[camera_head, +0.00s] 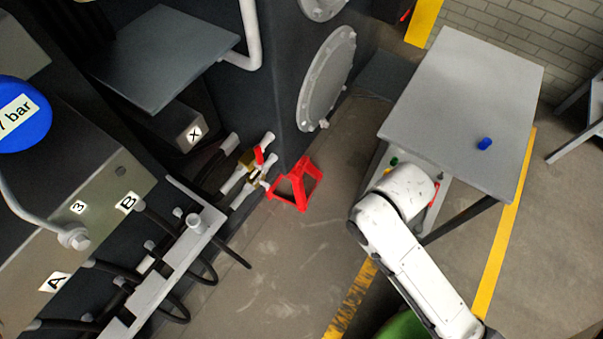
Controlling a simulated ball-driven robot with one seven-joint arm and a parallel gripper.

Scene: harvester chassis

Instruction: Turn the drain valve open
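A brass valve (247,162) with a small red handle (259,155) sits among white pipe fittings low on the side of the dark chassis, left of the picture's middle. I take it to be the drain valve; no label on it can be read. The handle's exact angle is too small to tell. My white arm reaches up from the bottom right to beside the grey table, well to the right of the valve and apart from it. My gripper cannot be made out; the end of the arm is hidden.
A red stand (297,186) is on the floor just right of the valve. A grey table (462,110) with a blue object (485,144) stands at right. Black hoses and a grey bracket (165,262) lie lower left. Bare floor (290,260) lies between the chassis and my arm.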

